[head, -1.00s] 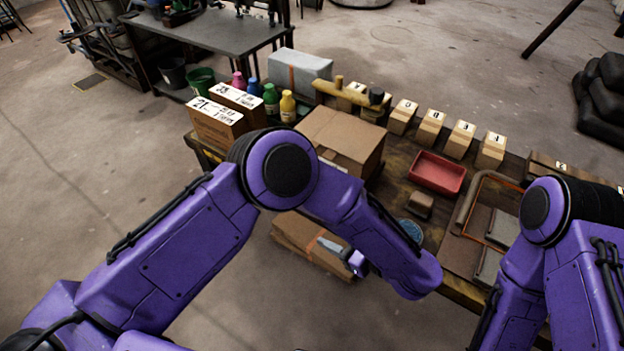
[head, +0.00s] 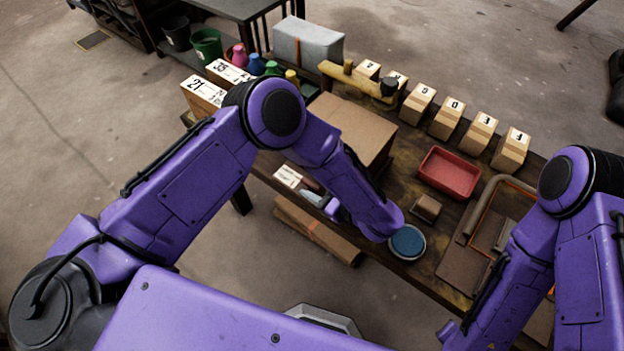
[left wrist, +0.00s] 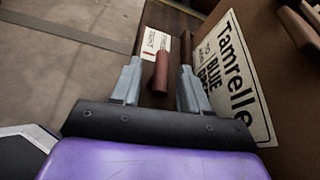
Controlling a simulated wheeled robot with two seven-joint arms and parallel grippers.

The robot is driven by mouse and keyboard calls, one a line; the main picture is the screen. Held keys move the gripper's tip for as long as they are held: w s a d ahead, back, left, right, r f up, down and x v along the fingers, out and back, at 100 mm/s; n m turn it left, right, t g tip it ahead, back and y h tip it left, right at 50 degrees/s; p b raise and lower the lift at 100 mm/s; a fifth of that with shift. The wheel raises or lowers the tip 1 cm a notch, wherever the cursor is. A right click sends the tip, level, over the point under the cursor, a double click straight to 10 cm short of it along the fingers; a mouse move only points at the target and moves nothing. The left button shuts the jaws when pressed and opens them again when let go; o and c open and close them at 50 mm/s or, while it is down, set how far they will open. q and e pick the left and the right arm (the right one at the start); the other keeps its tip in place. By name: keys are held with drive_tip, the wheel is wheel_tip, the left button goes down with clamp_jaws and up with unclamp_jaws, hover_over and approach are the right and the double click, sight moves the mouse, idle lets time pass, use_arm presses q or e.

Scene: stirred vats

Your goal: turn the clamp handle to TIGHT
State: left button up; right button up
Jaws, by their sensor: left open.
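My left gripper (head: 314,196) reaches the near edge of the workbench, beside a cardboard box. The left wrist view shows it (left wrist: 159,72) open, its two grey fingers apart. A dark red, rounded handle (left wrist: 161,73) lies between the fingers, pointing away from me. I see a gap on both sides of it, and I cannot tell how deep between the fingers it sits. A white card with small print (left wrist: 156,44) lies just beyond the handle; it also shows in the head view (head: 288,176). Its words are too small to read surely. My right gripper is out of view.
The cardboard box (head: 352,128) stands close to the left gripper; its printed label (left wrist: 236,85) fills the wrist view's right. A blue round tin (head: 407,242), a red tray (head: 449,173) and a small brown block (head: 425,207) are further right. Several lettered blocks line the back.

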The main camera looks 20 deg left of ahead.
use_arm(q)
drive_tip(key=shift+x, duration=0.8)
